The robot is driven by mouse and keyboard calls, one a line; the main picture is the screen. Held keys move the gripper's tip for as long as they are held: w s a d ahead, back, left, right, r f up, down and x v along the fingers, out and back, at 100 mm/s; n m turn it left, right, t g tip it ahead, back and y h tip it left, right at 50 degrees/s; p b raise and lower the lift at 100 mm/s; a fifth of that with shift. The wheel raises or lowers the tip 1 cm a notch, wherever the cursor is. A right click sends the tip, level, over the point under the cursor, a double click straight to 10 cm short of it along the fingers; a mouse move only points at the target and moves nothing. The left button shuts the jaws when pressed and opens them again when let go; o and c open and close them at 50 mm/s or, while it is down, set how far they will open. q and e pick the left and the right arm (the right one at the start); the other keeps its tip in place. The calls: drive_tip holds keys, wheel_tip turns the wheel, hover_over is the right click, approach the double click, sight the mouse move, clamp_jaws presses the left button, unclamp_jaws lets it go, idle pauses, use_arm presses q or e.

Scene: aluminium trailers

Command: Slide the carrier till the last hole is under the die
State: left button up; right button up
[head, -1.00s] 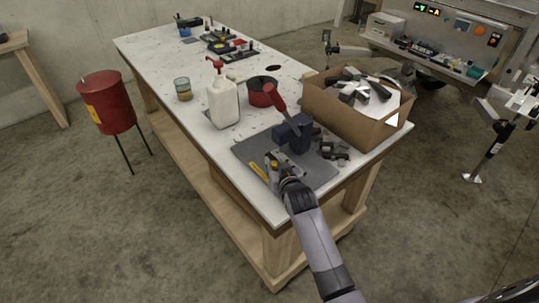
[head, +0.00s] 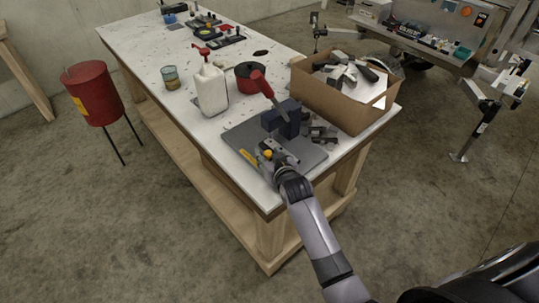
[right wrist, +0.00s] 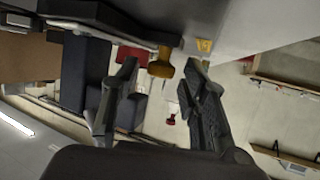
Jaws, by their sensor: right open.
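The press with the die (head: 281,119) is a dark blue block with a red lever (head: 262,85). It stands on a grey mat (head: 240,138) at the table's near end. My right gripper (head: 269,154) is over the mat, just in front of the press. In the right wrist view its fingers (right wrist: 161,72) are apart, with an orange-brass knob (right wrist: 160,66) between their tips. The knob sits at the end of a dark bar (right wrist: 110,20), which seems to be the carrier. Its holes and the die's underside are hidden. My left gripper is not in view.
A cardboard box (head: 335,100) of metal offcuts stands right of the press. Dark metal pieces (head: 322,134) lie between them. A white pump bottle (head: 211,90) and a red pot (head: 247,76) stand behind to the left. A yellow strip (head: 249,157) lies at the mat's near edge.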

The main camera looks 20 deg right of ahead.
drive_tip(key=shift+s, duration=0.1)
drive_tip(key=v, duration=1.1)
drive_tip(key=shift+s+r, duration=0.25)
drive_tip(key=shift+s, duration=0.1)
drive_tip(key=s+a+f+n+g+y, duration=0.1)
drive_tip(key=s+f+g, duration=0.3)
drive_tip(key=s, duration=0.9)
drive_tip(key=s+f+n+g, duration=0.25)
drive_tip(key=s+g, duration=0.35)
drive_tip(key=s, duration=0.6)
wheel_tip(320, 180, down, 25)
drive_tip(key=s+g, duration=0.1)
drive_tip(key=s+d+f+g, duration=0.1)
drive_tip(key=s+d+f, duration=0.2)
drive_tip(key=s+f, duration=1.4)
drive_tip(key=shift+s+f+g+b, duration=0.3)
drive_tip(key=shift+f+b, duration=0.15)
drive_tip(key=shift+f, duration=0.4)
